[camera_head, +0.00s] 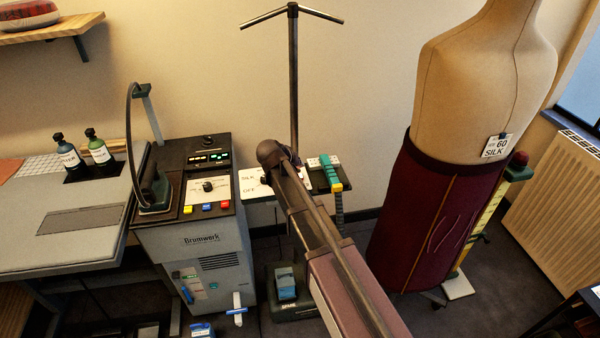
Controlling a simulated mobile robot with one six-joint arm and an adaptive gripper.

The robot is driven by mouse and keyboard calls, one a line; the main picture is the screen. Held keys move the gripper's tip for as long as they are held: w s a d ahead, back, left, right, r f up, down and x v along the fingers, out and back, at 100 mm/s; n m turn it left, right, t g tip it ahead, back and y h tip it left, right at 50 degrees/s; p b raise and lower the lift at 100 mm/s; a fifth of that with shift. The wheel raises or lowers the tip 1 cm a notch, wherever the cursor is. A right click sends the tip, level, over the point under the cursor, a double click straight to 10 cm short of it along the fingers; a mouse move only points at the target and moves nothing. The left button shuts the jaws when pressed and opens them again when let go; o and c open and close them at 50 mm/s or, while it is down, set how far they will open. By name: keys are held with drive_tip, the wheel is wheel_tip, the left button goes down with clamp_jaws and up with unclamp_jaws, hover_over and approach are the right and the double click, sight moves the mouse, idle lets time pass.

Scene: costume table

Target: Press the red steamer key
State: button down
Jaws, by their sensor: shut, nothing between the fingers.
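The red steamer key (225,204) is the right one of a row of three on the front edge of the grey Brumwork steamer (205,262). Nothing covers the red key. My arm reaches up from the bottom of the picture, to the right of the steamer. My gripper (267,180) is at its far end, dark and mostly hidden by my own arm. It is shut and empty, to the right of the red key and apart from it.
An iron (154,190) stands on the steamer's left top, beside a dial panel (208,188). A small shelf with a SILK/OFF card (252,185) and a dark pole (293,80) are close to my gripper. A dress form (480,90) stands at right, a worktable (60,250) at left.

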drive_tip(key=shift+r+p, duration=1.6)
drive_tip(key=shift+r, duration=0.25)
